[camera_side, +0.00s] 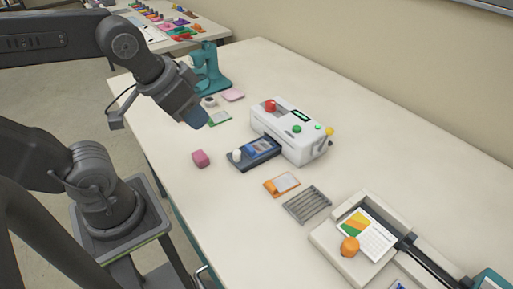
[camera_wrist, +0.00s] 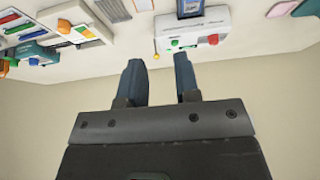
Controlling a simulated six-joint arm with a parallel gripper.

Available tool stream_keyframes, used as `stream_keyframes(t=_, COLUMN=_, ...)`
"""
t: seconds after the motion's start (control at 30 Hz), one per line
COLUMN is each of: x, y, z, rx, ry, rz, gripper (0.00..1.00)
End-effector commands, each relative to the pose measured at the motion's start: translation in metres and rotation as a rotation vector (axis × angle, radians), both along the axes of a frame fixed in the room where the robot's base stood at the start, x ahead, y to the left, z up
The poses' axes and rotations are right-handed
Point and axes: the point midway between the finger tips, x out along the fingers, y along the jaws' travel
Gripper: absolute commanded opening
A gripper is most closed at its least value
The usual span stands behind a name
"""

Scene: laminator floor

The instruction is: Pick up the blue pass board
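A small blue board (camera_side: 258,147), which looks like the pass board, lies on the dark blue tray (camera_side: 240,167) at the front of the white laminator (camera_side: 290,130). In the wrist view the blue board (camera_wrist: 191,6) shows at the top edge, partly cut off. My gripper (camera_side: 195,118) hangs above the table, left of the laminator and apart from the board. In the wrist view my gripper (camera_wrist: 160,78) has its two fingers spread, with nothing between them.
A pink block (camera_side: 200,158) lies left of the tray. An orange board (camera_side: 282,184), a grey rack (camera_side: 307,204) and a paper trimmer (camera_side: 345,262) stand toward the front right. A green board (camera_side: 219,118), pink board (camera_side: 233,95) and teal press (camera_side: 210,68) are farther back.

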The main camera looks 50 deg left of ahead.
Motion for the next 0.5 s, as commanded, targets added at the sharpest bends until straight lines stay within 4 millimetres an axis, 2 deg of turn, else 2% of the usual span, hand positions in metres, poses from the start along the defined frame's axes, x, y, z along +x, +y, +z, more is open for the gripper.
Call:
stream_keyframes(t=0.13, x=0.006, y=0.002, z=0.0, rx=-0.017, ry=0.017, rz=0.047, gripper=0.3)
stream_keyframes(t=0.23, x=0.021, y=0.006, z=0.0, rx=-0.058, ry=0.06, rz=0.168, gripper=0.3)
stream_keyframes(t=0.37, x=0.054, y=0.015, z=-0.006, rx=-0.134, ry=0.14, rz=0.434, gripper=0.3)
stream_keyframes(t=0.5, x=0.093, y=0.029, z=-0.021, rx=-0.202, ry=0.21, rz=0.762, gripper=0.3)
